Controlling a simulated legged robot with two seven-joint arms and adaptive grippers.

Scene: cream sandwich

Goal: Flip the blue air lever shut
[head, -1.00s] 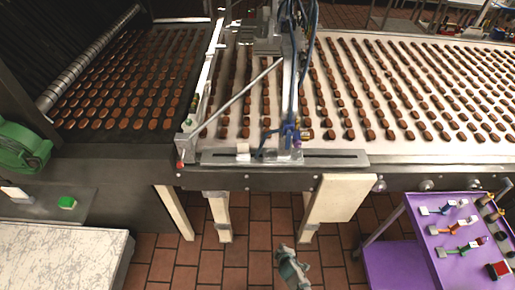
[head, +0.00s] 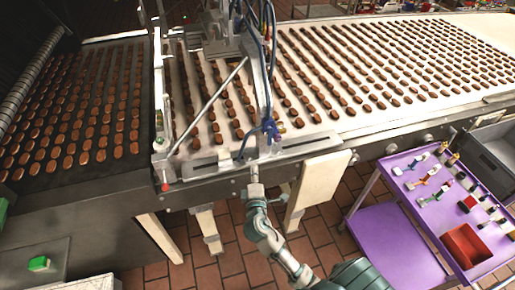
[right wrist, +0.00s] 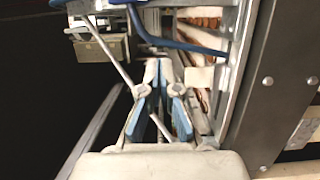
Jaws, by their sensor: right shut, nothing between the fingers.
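The blue air lever (head: 270,130) appears as a small blue part at the front foot of the metal frame over the conveyor, near blue hoses. Its exact angle is too small to tell. My right gripper (head: 254,172) reaches up from below in the head view, with its tips at the conveyor's front edge, just below and left of the blue part. In the right wrist view the right gripper (right wrist: 158,66) is shut with nothing between its fingers. I cannot tell whether it touches the lever. My left gripper is not in view.
The conveyor (head: 345,122) carries many rows of brown biscuits. A diagonal metal rod (head: 210,105) and blue hoses (head: 270,60) are close to the gripper. A purple cart (head: 395,240) with small tools and a red bin (head: 466,247) stands at the right.

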